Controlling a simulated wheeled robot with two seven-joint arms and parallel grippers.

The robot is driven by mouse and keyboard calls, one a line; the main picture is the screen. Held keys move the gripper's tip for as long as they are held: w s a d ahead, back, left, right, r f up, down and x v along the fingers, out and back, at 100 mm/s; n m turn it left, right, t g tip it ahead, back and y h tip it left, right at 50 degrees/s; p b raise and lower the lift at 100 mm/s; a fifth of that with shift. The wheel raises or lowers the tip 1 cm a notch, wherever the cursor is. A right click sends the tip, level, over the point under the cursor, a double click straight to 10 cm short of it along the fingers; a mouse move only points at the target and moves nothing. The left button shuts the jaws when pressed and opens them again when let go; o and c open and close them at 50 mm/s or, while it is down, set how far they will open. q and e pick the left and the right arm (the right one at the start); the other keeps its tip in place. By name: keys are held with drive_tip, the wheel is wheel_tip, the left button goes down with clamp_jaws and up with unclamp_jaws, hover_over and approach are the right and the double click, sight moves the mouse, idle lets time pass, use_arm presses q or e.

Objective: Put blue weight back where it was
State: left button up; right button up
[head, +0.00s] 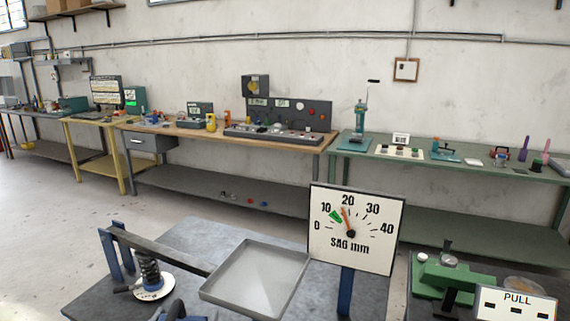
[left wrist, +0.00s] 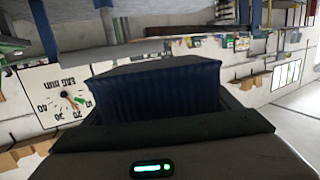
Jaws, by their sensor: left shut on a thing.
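A dark blue ribbed block, which looks like the blue weight (left wrist: 155,92), fills the middle of the left wrist view. My left gripper (left wrist: 160,108) is shut on it, and its dark jaws hide the block's lower part. In the head view a flat grey pan (head: 256,277) at the end of the lever is empty. The dial marked SAG mm (head: 357,229) stands beside the pan, its red needle a little below 20. A small dark blue shape shows at the bottom edge of the head view; I cannot tell what it is. My right gripper is not in view.
The lever arm (head: 160,247) runs from blue posts (head: 123,262) over a black spring (head: 150,270) to the pan. A green device (head: 441,274) and a PULL sign (head: 516,303) stand at the right. Workbenches line the back wall.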

use_arm(q)
drive_tip(key=shift+r, duration=0.2)
idle(0.4)
drive_tip(key=shift+s+f, duration=0.15)
drive_tip(key=shift+f, duration=0.4)
drive_tip(key=shift+s+f, duration=0.15)
drive_tip(key=shift+f, duration=0.35)
